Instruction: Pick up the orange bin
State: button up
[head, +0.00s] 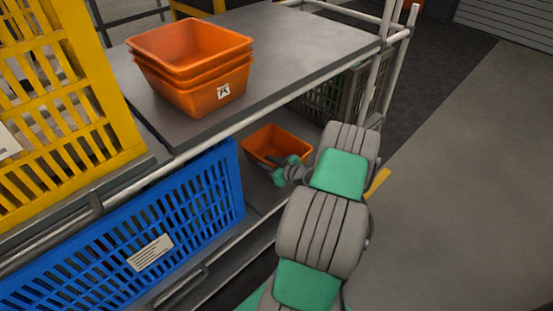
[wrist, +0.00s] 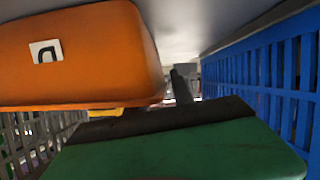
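A single orange bin (head: 277,143) stands upright and open-topped on the lower shelf, between the blue crate and the grey crate. In the wrist view the orange bin (wrist: 85,60) fills the upper left, appears upside down and shows a white label. My gripper (head: 282,168) is at the bin's near side in the head view, very close to its rim. In the wrist view a green and dark part of my gripper (wrist: 182,85) covers the lower middle, with a dark finger beside the bin. Whether the fingers touch the bin or stand apart is hidden.
Several nested orange bins (head: 190,65) stand on the upper shelf (head: 290,45) above my gripper. A blue crate (head: 130,240) is to the left, a grey crate (head: 340,95) behind, and a yellow crate (head: 60,100) at far left. The floor (head: 460,190) at right is clear.

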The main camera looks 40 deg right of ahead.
jog(key=shift+c, duration=0.6)
grip_shut()
dwell(0.8)
